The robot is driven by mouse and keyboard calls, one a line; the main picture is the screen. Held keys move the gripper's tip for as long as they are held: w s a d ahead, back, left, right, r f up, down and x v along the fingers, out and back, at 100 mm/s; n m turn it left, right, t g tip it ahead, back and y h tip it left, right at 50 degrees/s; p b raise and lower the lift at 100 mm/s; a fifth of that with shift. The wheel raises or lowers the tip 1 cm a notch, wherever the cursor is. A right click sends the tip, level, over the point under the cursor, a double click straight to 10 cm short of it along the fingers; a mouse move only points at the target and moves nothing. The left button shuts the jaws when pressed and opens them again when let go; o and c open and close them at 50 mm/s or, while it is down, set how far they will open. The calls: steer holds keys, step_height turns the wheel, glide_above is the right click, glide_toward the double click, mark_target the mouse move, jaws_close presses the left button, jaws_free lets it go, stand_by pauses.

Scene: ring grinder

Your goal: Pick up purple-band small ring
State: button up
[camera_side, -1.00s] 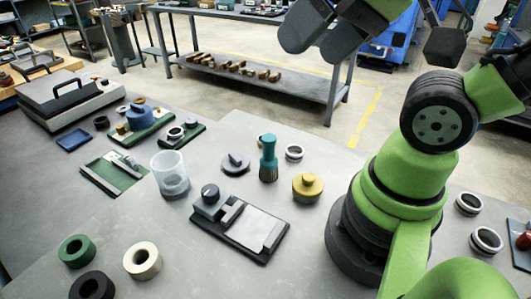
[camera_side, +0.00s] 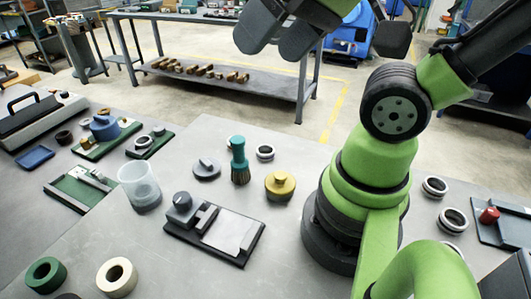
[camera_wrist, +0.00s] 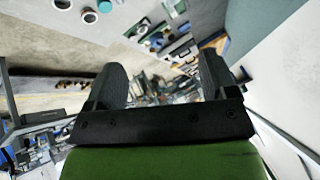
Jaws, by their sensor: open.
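Several small silver-and-dark rings lie on the grey table in the side view: one near the back edge (camera_side: 265,152) and others right of my arm's base, such as this ring (camera_side: 435,187) and this ring (camera_side: 454,220). I cannot make out a purple band on any of them. My gripper (camera_side: 279,42) is high at the top of the side view, well above the table and apart from the rings. In the wrist view its two dark fingers (camera_wrist: 160,80) are spread with nothing between them.
A green-and-grey brush (camera_side: 239,162), a yellow knobbed weight (camera_side: 280,185) and a dark fixture (camera_side: 215,230) stand mid-table. A clear cup (camera_side: 139,186) is left of them. A tray with a red part (camera_side: 489,215) is at far right. Large rings (camera_side: 117,277) lie at front left.

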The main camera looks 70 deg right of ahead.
steer(key=shift+w, duration=0.1)
stand_by(0.5)
steer(key=m+g+h, duration=0.3)
steer(key=g, duration=0.3)
glide_above(266, 147)
steer(key=s+a, duration=0.2)
step_height(266, 147, down, 22)
steer(key=shift+w+d+f, duration=0.1)
steer(key=shift+w+f, duration=0.1)
steer(key=shift+f, duration=1.3)
steer(key=shift+w+a+f, duration=0.1)
steer(key=shift+w+f, duration=0.15)
steer(key=shift+f, duration=1.2)
steer(key=shift+w+d+f, duration=0.1)
steer(key=shift+w+f, duration=0.1)
steer(key=shift+f, duration=1.3)
steer(key=c, duration=1)
